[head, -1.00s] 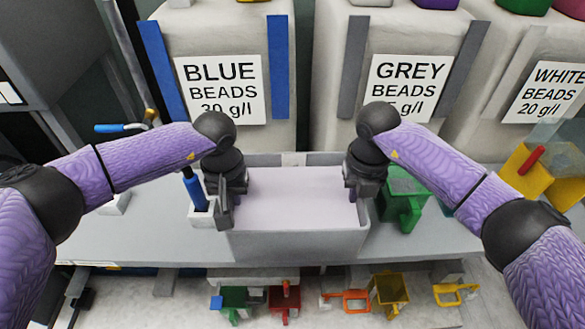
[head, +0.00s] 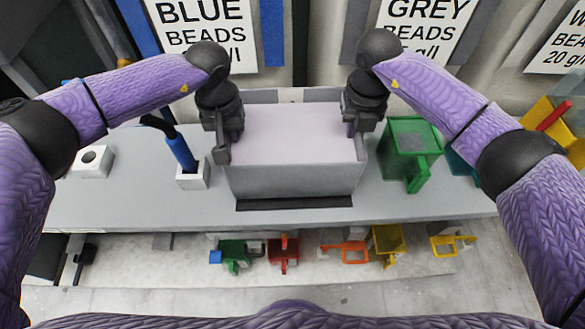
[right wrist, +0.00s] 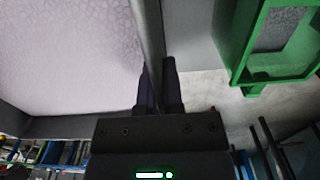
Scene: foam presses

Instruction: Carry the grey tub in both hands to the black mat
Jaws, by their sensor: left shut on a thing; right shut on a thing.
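The grey tub (head: 292,181) is in the middle of the head view, filled nearly to the rim with a pale, fine material. The black mat (head: 293,203) shows as a dark strip along the tub's front bottom edge; the tub hides the rest. I cannot tell whether the tub touches it. My left gripper (head: 224,150) is shut on the tub's left wall. My right gripper (head: 352,125) is shut on its right wall; the right wrist view shows the fingers (right wrist: 159,85) on both sides of the wall (right wrist: 150,40).
A green scoop box (head: 412,145) stands close to the tub's right. A blue-handled tool (head: 181,153) stands in a white holder (head: 193,177) to its left. Bead sacks stand behind. Several coloured scoops hang below the grey counter's (head: 120,200) front edge.

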